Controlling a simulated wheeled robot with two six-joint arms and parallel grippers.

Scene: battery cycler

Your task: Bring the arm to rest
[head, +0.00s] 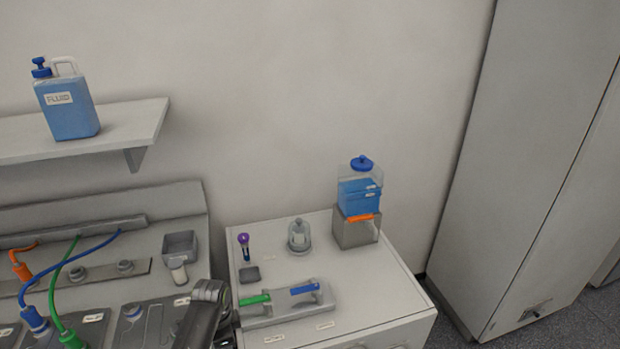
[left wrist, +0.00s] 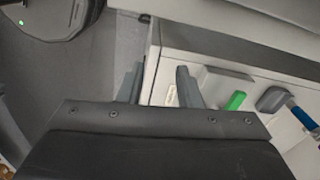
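My left gripper (left wrist: 158,82) shows in the left wrist view with its two dark fingers apart and nothing between them. It is over the left edge of the white cabinet (left wrist: 154,60), beside the tool holder with the green handle (left wrist: 236,100) and blue handle (left wrist: 304,117). In the head view, a grey link of my arm comes up at the bottom, left of the cabinet (head: 380,285); the fingers cannot be made out clearly there. My right gripper is in neither view.
The green handle (head: 255,300) and blue handle (head: 304,288) lie on a grey holder near my arm. A purple-capped tube (head: 244,246), a glass-like vessel (head: 299,236) and a blue-liquid tank (head: 359,190) stand behind. Coloured cables run to modules at left. Floor shows at right.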

